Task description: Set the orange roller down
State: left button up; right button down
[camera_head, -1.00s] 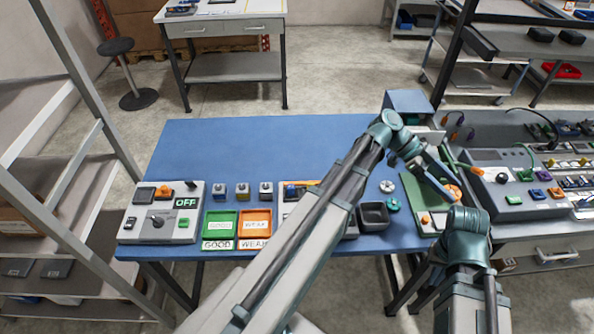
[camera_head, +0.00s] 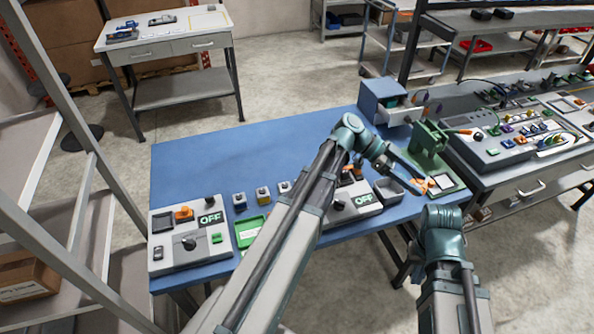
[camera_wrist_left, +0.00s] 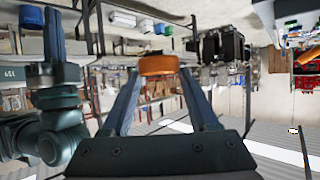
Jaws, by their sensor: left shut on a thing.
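The orange roller (camera_wrist_left: 158,65) is between the fingertips of my left gripper (camera_wrist_left: 160,78) in the left wrist view. The gripper is shut on it, with one finger on each side. In the head view my left gripper (camera_head: 414,178) is over the right end of the blue table, at the green stand (camera_head: 428,140) and its base with a white square (camera_head: 443,181). Orange shows at the fingertips there, small and partly hidden. I cannot tell whether the roller touches anything below. My right arm comes in at the lower right; its gripper does not show.
The blue table (camera_head: 210,155) is clear along its back. Grey boxes marked OFF (camera_head: 188,243), a green tray (camera_head: 249,231) and a dark grey bin (camera_head: 388,191) line its front. A blue drawer cabinet (camera_head: 383,98) stands behind the stand. A grey console (camera_head: 510,140) is at right.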

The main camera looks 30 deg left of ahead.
pick_arm(q)
jog(key=w+a+f+n+t+b, duration=0.2)
jog(key=w+a+f, duration=0.1)
jog(key=a, duration=0.5)
jog(key=n+t+y+b, duration=0.7)
jog(key=n+t+b, duration=0.15)
jog(key=b, duration=0.45)
send_over(284, 178)
jog(key=shift+n+g, duration=0.25)
jog(key=shift+n, duration=0.1)
notch_tip(284, 178, down, 13)
jog(key=shift+r, duration=0.1)
notch_tip(284, 178, down, 4)
jog(key=b, duration=0.4)
jog(key=shift+r, duration=0.15)
